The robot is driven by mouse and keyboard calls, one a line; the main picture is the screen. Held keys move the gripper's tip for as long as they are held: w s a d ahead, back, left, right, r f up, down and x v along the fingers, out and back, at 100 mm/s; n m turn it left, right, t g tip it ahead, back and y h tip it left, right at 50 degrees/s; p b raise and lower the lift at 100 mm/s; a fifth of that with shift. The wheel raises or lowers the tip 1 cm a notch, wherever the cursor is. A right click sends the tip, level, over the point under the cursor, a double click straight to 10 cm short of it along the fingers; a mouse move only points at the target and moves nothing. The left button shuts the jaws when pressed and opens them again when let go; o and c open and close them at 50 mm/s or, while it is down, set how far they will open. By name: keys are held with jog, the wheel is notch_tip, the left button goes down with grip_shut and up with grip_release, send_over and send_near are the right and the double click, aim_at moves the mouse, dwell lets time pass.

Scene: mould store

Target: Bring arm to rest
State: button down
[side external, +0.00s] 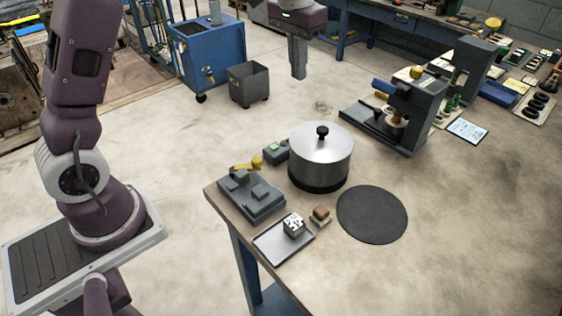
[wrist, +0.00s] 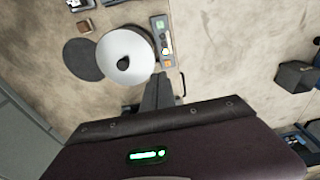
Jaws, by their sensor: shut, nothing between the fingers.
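My gripper (side external: 298,72) hangs fingers-down at the top middle of the side view, high above the floor and apart from everything. Its fingers are together and empty. In the wrist view my gripper (wrist: 160,84) shows as a dark shut finger pair, with the arm's purple housing below it. In the side view a steel pot (side external: 320,160) with a black-knobbed lid stands on the workbench, nearer the camera than my gripper. The pot (wrist: 125,55) also shows in the wrist view, to the left of the fingers.
On the bench are a round black mat (side external: 372,215), a tray (side external: 270,246) with a patterned cube (side external: 293,224), a small brown block (side external: 320,213) and a grey fixture (side external: 251,194). A blue cart (side external: 208,55) and a grey bin (side external: 249,83) stand on open floor behind.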

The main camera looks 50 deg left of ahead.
jog(key=s+d+r+t, duration=0.25)
jog(key=s+r, duration=0.45)
jog(key=s, duration=0.5)
jog(key=s+d+f+t, duration=0.1)
jog(key=s, duration=0.7)
jog(key=s+d+f+t, duration=0.1)
jog(key=s+f, duration=0.1)
jog(key=s, duration=0.7)
jog(key=shift+f, duration=0.3)
